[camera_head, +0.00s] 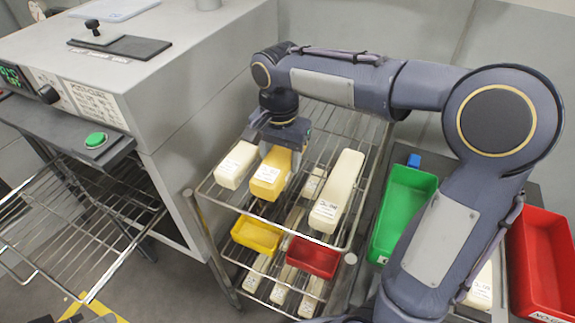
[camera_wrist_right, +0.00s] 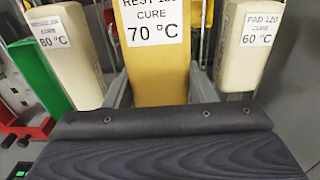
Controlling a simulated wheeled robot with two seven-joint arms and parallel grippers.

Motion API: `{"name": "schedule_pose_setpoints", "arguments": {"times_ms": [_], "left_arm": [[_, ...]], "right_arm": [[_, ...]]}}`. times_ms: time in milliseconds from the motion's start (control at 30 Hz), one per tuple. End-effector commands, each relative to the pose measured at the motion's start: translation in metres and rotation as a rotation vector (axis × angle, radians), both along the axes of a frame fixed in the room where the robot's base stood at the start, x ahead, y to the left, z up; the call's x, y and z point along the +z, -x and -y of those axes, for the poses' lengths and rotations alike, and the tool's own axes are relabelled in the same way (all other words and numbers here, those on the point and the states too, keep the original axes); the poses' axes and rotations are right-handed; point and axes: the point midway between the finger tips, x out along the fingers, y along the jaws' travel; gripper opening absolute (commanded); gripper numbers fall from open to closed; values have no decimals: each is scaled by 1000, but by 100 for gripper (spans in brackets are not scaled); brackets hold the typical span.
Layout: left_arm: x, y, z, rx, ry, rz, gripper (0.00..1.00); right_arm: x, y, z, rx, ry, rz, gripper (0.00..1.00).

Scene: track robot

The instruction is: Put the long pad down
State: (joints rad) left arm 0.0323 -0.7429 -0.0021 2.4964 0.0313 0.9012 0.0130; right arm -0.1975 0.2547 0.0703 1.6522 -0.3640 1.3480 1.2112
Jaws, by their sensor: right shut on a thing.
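My right gripper (camera_head: 284,138) is shut on a yellow block (camera_head: 270,174) at the wire rack's top shelf. In the right wrist view the yellow block (camera_wrist_right: 155,70) stands between the fingers, its label reading "REST", "CURE", "70 °C". I cannot tell whether it touches the wires. My left gripper is not in view.
The wire rack (camera_head: 345,243) has a yellow bin (camera_head: 257,235), a red bin (camera_head: 313,257) and more pads on lower levels. A green bin (camera_head: 403,210) and a larger red bin (camera_head: 545,265) stand right. The grey oven (camera_head: 200,75) with a pulled-out wire shelf (camera_head: 75,225) is left.

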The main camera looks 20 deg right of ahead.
Motion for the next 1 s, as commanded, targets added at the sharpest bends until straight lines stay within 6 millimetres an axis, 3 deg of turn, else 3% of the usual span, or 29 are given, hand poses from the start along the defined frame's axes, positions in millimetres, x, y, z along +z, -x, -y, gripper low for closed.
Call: {"name": "schedule_pose_setpoints", "arguments": {"times_ms": [300,500,933,967,1000], "left_arm": [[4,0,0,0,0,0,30],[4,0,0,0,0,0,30],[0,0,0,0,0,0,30],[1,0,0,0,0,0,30],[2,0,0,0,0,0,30]], "right_arm": [[-27,-9,20,-2,1,-3,27],[-54,-9,19,0,0,-1,27],[-61,-9,19,0,0,1,27],[-59,-9,19,0,0,1,54],[-59,-9,19,0,0,1,60]]}}
